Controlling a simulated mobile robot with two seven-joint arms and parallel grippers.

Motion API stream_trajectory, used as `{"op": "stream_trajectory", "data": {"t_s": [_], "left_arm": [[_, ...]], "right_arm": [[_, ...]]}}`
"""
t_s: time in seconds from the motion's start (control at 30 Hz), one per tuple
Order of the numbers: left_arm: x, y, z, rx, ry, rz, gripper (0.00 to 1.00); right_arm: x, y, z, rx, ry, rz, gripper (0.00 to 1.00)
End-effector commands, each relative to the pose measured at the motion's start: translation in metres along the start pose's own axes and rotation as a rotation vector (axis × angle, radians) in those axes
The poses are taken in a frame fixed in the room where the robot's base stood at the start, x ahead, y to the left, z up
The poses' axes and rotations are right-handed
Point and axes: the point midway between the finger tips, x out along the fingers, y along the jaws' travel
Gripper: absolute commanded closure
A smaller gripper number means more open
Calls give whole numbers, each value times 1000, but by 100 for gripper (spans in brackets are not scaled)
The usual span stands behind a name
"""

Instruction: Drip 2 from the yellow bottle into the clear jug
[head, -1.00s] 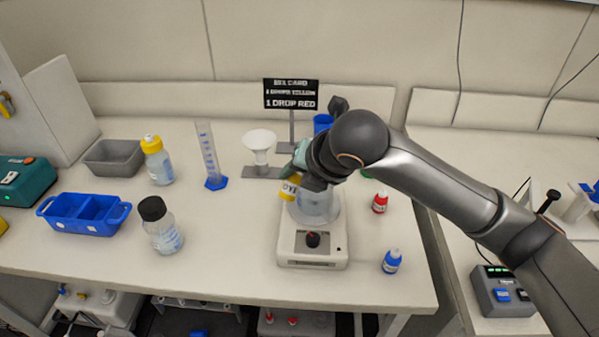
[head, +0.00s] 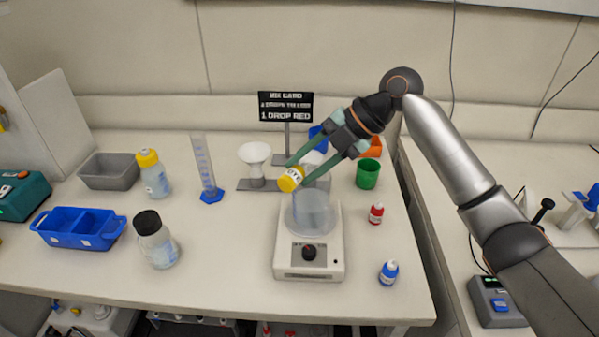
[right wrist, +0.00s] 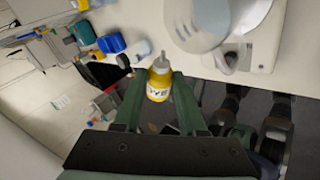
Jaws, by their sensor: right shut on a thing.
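The yellow bottle (head: 290,179) is small, with a white label with dark letters. My right gripper (head: 298,174) is shut on it and holds it tilted, above the bench at the back left of the clear jug's rim. In the right wrist view the yellow bottle (right wrist: 158,82) sits between the fingertips, its pale nozzle pointing away from the palm. The clear jug (head: 312,214) stands on the white stirrer plate (head: 322,268). I cannot see any drop. My left gripper is not in view.
A white funnel (head: 255,155) on a stand and a mix card (head: 286,106) are behind. A green cup (head: 368,174), a red bottle (head: 376,214) and a blue bottle (head: 389,272) stand to the right. A black-capped bottle (head: 155,240) stands to the left.

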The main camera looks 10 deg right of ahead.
Motion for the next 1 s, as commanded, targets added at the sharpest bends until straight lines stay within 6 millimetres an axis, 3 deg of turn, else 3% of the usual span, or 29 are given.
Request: {"op": "stream_trajectory", "data": {"t_s": [0.3, 1.0], "left_arm": [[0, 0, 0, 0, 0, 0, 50], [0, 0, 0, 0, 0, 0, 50]], "right_arm": [[-12, 4, 19, 113, 149, 48, 100], [-15, 4, 21, 172, 227, 74, 100]]}}
